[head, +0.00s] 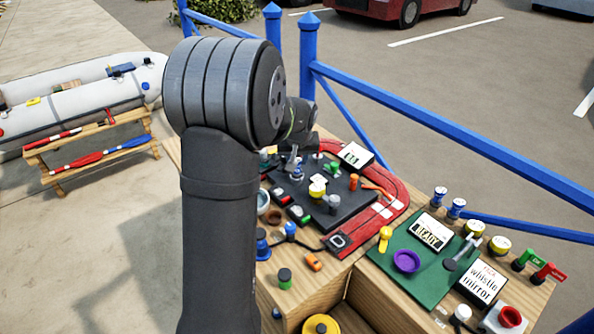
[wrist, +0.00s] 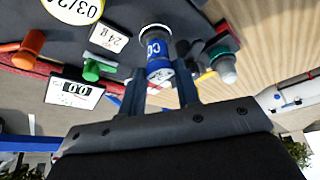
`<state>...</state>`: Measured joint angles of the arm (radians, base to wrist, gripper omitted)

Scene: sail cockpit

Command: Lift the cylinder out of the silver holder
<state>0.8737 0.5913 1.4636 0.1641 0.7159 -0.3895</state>
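In the wrist view, a blue cylinder (wrist: 159,69) with white lettering stands with one end in a round silver holder (wrist: 155,32). My gripper (wrist: 161,84) is open, with one dark finger on each side of the cylinder's near end. A gap shows between the left finger and the cylinder; the right finger is close to it, and I cannot tell whether they touch. In the head view my arm hides most of the gripper.
Near the cylinder are a green knob (wrist: 92,70), an orange knob (wrist: 30,46) and a translucent-tipped piece (wrist: 226,68). In the head view, a dark panel (head: 335,212) is crowded with small parts; a green board (head: 432,272) lies right of it. A blue railing (head: 450,130) runs behind.

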